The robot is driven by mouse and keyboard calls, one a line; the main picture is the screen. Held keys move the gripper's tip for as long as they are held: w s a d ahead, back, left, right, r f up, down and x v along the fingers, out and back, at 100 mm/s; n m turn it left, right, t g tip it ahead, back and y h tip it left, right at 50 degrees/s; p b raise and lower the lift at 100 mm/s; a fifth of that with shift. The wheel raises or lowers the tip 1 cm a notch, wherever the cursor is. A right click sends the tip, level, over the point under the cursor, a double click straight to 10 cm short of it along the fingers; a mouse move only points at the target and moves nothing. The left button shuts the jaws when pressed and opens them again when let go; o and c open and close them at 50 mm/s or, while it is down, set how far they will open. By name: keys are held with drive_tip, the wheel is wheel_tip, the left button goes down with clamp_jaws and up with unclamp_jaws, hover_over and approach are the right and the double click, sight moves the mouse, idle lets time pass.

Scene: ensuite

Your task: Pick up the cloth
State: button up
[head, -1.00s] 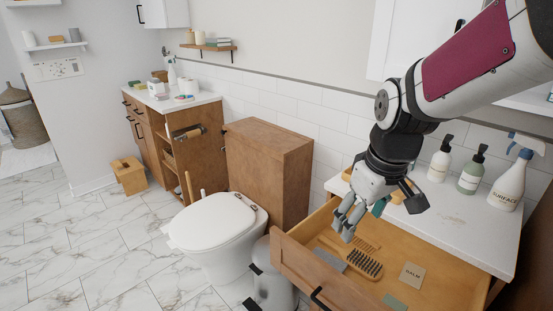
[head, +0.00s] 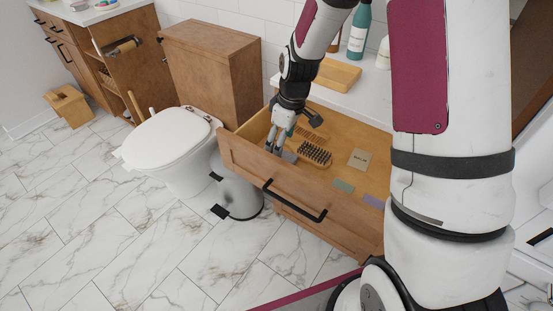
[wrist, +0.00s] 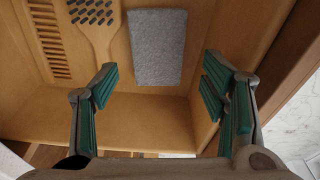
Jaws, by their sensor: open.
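A grey, rectangular, folded-looking cloth (wrist: 158,47) lies flat on the floor of the open wooden drawer (head: 262,174). In the head view the cloth (head: 289,157) is small and partly hidden beside my gripper (head: 276,142). My gripper is down at the left end of the drawer. In the wrist view my gripper (wrist: 158,80) is open, its green-padded fingers on either side of the cloth's lower part in the picture, with nothing held between them. How far above the cloth the fingertips are, I cannot tell.
A hairbrush (head: 314,154) lies close beside the cloth, with a wooden comb (head: 312,133) behind it. A balm packet (head: 359,159), a green item (head: 343,186) and a purple item (head: 374,202) lie farther right. The toilet (head: 172,150) and a bin (head: 240,195) stand left of the drawer.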

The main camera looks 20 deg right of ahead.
drive_tip(key=shift+w+a+f, duration=0.15)
drive_tip(key=shift+w+f, duration=0.1)
drive_tip(key=shift+f, duration=1)
drive_tip(key=shift+w+a+f, duration=0.1)
drive_tip(key=shift+w+f, duration=0.1)
drive_tip(key=shift+f, duration=1.1)
drive_tip(key=shift+w+a+f, duration=0.15)
drive_tip(key=shift+w+f, duration=0.1)
drive_tip(key=shift+f, duration=1)
drive_tip(key=c, duration=0.9)
